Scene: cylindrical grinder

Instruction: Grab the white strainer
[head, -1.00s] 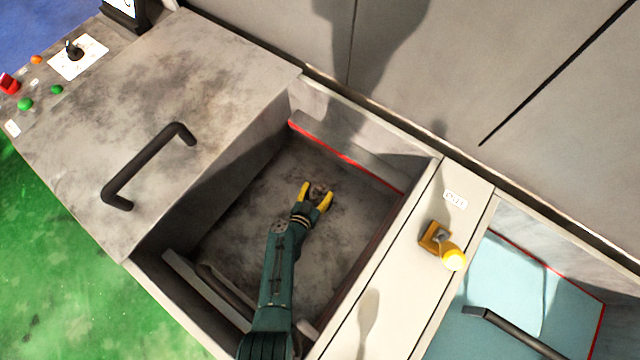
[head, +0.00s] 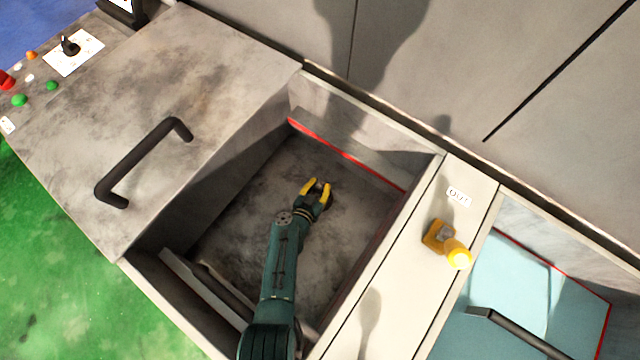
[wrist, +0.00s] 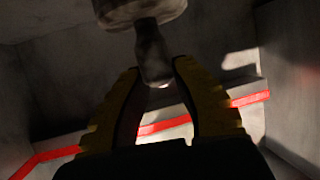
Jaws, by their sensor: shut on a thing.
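My gripper (head: 315,187) is inside the open bin of the machine, over its stained grey floor. Its yellow fingers are closed in on a small greyish-white thing, which I take to be the white strainer (wrist: 152,48). In the wrist view it has a wide round part at the top edge and a narrower neck between the fingertips (wrist: 155,74). In the head view the fingers hide most of it. The wrist view is dark, so its full shape and whether it touches the bin cannot be told.
The open bin (head: 215,195) has high walls around my arm and a red line along its far side. A sliding cover with a black handle (head: 148,160) lies to the left. A yellow knob (head: 457,257) stands on the right ledge, beside a second, light-blue compartment (head: 510,280).

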